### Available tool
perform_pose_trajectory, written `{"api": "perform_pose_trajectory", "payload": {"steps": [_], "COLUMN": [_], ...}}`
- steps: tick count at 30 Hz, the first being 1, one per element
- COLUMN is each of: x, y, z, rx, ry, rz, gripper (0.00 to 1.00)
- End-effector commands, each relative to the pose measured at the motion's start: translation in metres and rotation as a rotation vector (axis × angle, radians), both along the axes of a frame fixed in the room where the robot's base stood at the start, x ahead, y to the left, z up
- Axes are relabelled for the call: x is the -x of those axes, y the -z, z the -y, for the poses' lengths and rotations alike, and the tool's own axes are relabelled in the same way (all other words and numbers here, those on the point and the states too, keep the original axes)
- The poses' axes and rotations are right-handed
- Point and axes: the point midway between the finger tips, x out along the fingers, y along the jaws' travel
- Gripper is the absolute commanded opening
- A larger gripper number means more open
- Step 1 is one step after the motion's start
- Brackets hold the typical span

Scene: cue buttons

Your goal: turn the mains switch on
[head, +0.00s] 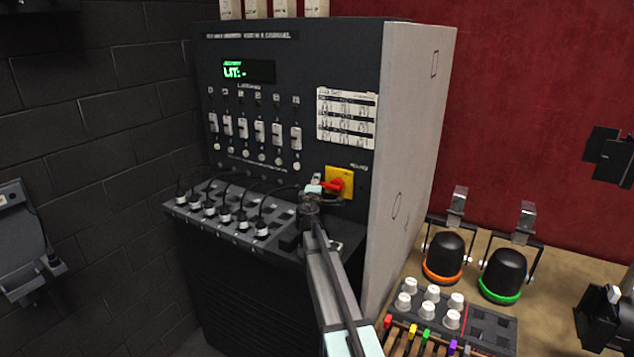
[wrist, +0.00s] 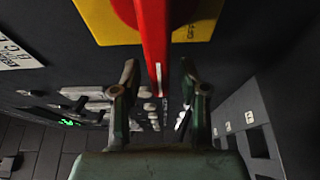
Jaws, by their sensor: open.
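The mains switch is a red handle (head: 335,185) on a yellow plate (head: 346,173), low on the right of the dark cabinet front. In the head view the handle points left, toward my gripper (head: 318,190), which is right at it and partly covers it. In the wrist view my gripper (wrist: 160,85) is open, with one finger on each side of the red handle (wrist: 153,40). The handle's end reaches between the fingertips. I see a gap on both sides, wider on the right. The yellow plate (wrist: 95,20) is behind the handle.
The cabinet has a row of sliders (head: 260,132), a green display (head: 248,71) reading "LIT: -" and a white chart (head: 346,118). A sloped ledge (head: 180,208) with several plugs and cables juts out below. A bench (head: 590,270) with two lamps (head: 443,258) stands right.

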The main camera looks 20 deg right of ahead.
Motion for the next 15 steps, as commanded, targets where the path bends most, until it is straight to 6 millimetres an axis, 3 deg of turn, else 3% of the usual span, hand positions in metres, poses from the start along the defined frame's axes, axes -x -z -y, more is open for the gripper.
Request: {"api": "perform_pose_trajectory", "payload": {"steps": [11, 12, 15], "x": [-0.0054, -0.0053, -0.0053], "y": [0.0003, 0.0003, 0.0002], "z": [0.0033, 0.0032, 0.0032], "rx": [0.0, 0.0, 0.0], "ry": [0.0, 0.0, 0.0], "rz": [0.0, 0.0, 0.0], "gripper": [0.44, 0.4, 0.05]}}
